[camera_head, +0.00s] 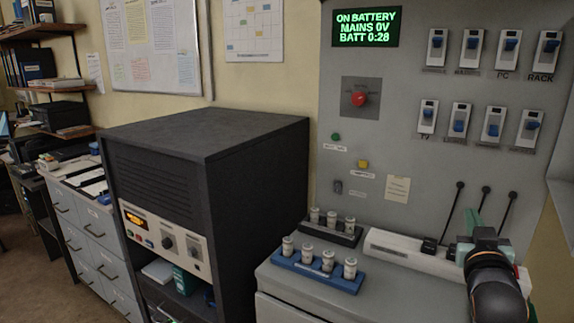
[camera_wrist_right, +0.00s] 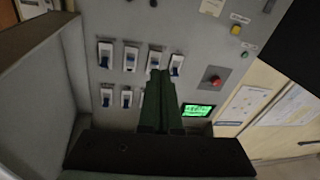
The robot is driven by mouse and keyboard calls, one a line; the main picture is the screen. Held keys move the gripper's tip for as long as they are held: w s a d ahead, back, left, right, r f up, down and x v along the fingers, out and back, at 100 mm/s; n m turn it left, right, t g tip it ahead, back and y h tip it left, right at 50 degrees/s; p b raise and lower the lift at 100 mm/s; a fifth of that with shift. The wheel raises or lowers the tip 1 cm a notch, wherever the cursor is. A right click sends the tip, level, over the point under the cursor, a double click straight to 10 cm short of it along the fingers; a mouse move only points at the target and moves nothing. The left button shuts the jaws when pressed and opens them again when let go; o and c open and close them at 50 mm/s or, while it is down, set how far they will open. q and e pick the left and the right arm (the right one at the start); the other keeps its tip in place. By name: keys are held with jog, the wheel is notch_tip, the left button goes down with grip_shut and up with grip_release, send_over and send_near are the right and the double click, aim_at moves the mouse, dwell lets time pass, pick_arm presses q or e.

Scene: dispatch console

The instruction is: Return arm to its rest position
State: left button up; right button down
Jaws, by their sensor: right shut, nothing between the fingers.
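My right arm (camera_head: 497,287) comes in at the lower right of the head view, in front of the grey panel (camera_head: 440,165). My right gripper (camera_head: 475,218) has green fingers pointing up, near the dark rods at the panel's lower right. In the right wrist view the green fingers (camera_wrist_right: 160,78) are closed together with nothing between them, seen against the switch rows. Whether they touch the panel cannot be told. My left arm and gripper are not in view.
The panel carries several blue rocker switches (camera_head: 437,43), a red knob (camera_head: 359,98) and a green-lettered display (camera_head: 367,27). A blue rack (camera_head: 314,277) and a black rack (camera_head: 331,233) hold small cylinders on the counter. A dark cabinet (camera_head: 240,190) stands left.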

jog(key=s+a+f+n+g+y, duration=0.1)
jog(key=s+a+f+g+y, duration=0.2)
jog(key=f, duration=0.5)
jog(key=s+a+f+n+g, duration=0.1)
jog(key=s+a+f, duration=0.1)
jog(key=s+f, duration=0.4)
jog(key=s+a+f+n+g+y, duration=0.1)
jog(key=s+a+f+g+y, duration=0.15)
jog(key=f, duration=0.65)
jog(key=s+a+f+n+g+y, duration=0.1)
jog(key=s+a+f+g, duration=0.2)
jog(key=s, duration=0.4)
jog(key=s+a+f+g, duration=0.2)
jog(key=s+f, duration=0.2)
jog(key=s, duration=0.3)
jog(key=s+a+f+n+g+y, duration=0.1)
jog(key=s+a+f+g, duration=0.2)
jog(key=s, duration=0.5)
jog(key=w+a+f+t+y+b, duration=0.1)
jog(key=w+a+f+t, duration=0.1)
jog(key=f, duration=0.5)
jog(key=w+a+f+t+y, duration=0.1)
jog(key=w+a+f+t, duration=0.1)
jog(key=f+t, duration=0.2)
notch_tip(320, 180, down, 3)
jog(key=shift+w+b, duration=0.3)
jog(key=shift+b, duration=0.1)
